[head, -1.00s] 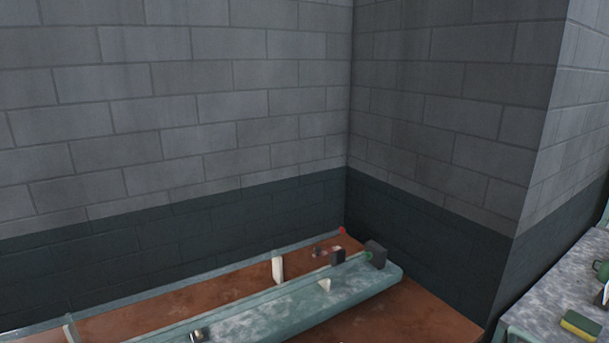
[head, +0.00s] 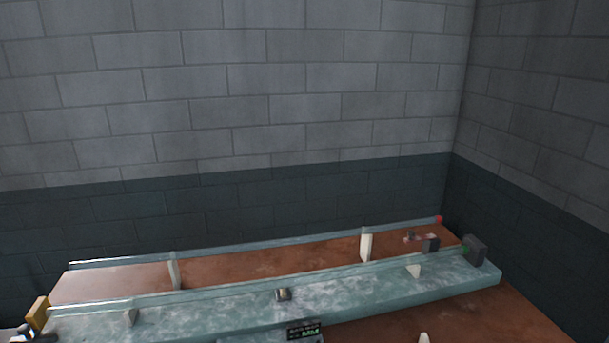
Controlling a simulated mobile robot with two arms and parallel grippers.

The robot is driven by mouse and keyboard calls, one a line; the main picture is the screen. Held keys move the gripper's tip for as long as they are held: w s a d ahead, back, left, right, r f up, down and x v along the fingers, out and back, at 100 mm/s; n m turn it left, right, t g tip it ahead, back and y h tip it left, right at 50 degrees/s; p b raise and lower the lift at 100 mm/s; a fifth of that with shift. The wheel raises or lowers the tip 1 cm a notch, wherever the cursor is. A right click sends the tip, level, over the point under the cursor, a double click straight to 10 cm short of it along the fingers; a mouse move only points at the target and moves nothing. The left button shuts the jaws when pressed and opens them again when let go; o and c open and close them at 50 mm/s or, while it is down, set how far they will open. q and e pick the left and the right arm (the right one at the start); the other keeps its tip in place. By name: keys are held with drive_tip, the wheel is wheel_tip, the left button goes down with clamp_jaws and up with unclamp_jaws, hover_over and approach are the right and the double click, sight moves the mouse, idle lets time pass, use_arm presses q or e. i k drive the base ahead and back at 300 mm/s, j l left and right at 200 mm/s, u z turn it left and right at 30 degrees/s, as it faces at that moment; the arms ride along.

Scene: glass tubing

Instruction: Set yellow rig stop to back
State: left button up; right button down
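A yellow block (head: 38,312), likely the yellow rig stop, stands at the left end of the rig in the head view. The rig is a long mottled green bed (head: 210,310) with a clear glass tube (head: 240,280) running along its back side. A dark grey block (head: 474,250) with a green part stands at the bed's right end. A small dark and pale object (head: 22,334) sits just below the yellow block, cut by the frame edge; I cannot tell what it is. I make out neither gripper.
A second glass tube (head: 120,262) lies behind on white supports (head: 366,246), its right end red. A small metal piece (head: 283,294) sits mid-bed. A black display (head: 304,331) shows at the front. Brown bench top (head: 520,325) is clear at right; block walls stand close behind.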

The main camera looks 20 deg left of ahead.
sight(36, 318)
drive_tip(key=u, duration=2.2)
drive_tip(key=k+l+u, duration=0.15)
drive_tip(key=u, duration=0.2)
drive_tip(key=k+l+u, duration=0.1)
drive_tip(key=u, duration=0.3)
drive_tip(key=k+u, duration=0.35)
drive_tip(key=i+l, duration=0.05)
drive_tip(key=i, duration=0.05)
